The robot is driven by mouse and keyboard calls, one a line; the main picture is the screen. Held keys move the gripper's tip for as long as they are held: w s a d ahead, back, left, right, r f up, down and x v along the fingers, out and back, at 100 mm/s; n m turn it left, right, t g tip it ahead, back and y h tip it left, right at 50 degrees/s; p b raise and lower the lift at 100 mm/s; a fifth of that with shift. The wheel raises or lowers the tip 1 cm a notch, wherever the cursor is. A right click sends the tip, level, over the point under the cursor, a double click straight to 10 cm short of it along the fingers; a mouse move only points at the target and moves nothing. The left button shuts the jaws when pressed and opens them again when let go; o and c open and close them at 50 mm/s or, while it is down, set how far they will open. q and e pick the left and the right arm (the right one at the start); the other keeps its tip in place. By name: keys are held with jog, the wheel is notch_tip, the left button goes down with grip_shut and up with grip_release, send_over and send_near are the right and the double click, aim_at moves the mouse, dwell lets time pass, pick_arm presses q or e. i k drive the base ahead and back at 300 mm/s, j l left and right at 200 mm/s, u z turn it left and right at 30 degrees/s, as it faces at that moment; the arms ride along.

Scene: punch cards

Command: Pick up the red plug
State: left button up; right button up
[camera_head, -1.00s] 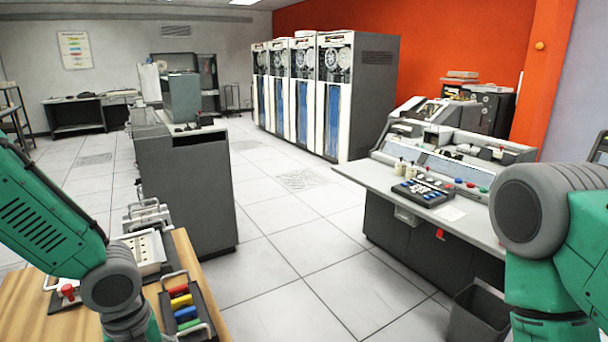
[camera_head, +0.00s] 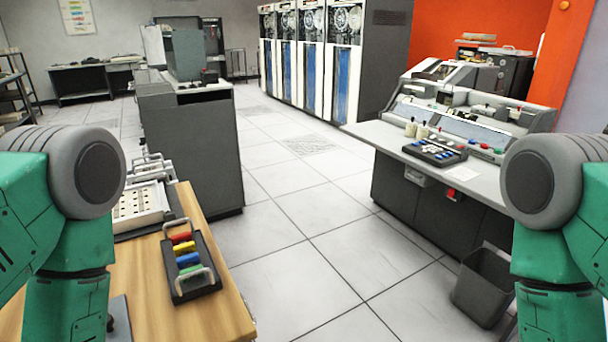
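A dark tray (camera_head: 207,243) with light handles lies on the wooden table (camera_head: 225,318) at the lower left. It holds a row of coloured pieces, with a red one (camera_head: 181,237) at the far end that looks like the red plug. Yellow (camera_head: 183,247), blue (camera_head: 187,259) and green (camera_head: 191,270) pieces follow towards me. My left arm stands left of the tray, apart from it, and my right arm is at the right edge. Neither gripper can be made out. Nothing visible touches the red piece.
A light panel with holes (camera_head: 143,204) lies behind the tray. A grey cabinet (camera_head: 200,150) stands beyond the table. A console desk (camera_head: 400,140) with coloured buttons and a red part (camera_head: 451,193) on its front is at right, above a grey bin (camera_head: 483,287). Tiled floor lies clear between.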

aim_at(175, 238)
jog(key=u, duration=1.25)
jog(key=k, duration=0.75)
jog(key=k+u, duration=0.15)
jog(key=u, duration=0.25)
jog(key=k+j+u, duration=0.1)
jog(key=u, duration=0.3)
jog(key=k+j+u, duration=0.15)
jog(key=u, duration=0.3)
jog(key=l+u, duration=0.45)
jog(key=k+l+u, duration=0.1)
jog(key=l+u, duration=0.4)
jog(key=k+l+u, duration=0.15)
jog(key=l+u, duration=0.3)
jog(key=k+l, duration=0.15)
jog(key=l, duration=0.2)
jog(key=k+l, duration=0.15)
jog(key=l, duration=0.25)
jog(key=k+l, duration=0.15)
jog(key=l, duration=0.2)
jog(key=k+l, duration=0.15)
jog(key=l, duration=0.25)
jog(key=k+l, duration=0.1)
jog(key=l, duration=0.25)
jog(key=k+l, duration=0.15)
jog(key=l, duration=0.2)
jog(key=k+l, duration=0.15)
jog(key=l, duration=0.25)
jog(key=k+l, duration=0.15)
jog(key=l, duration=0.2)
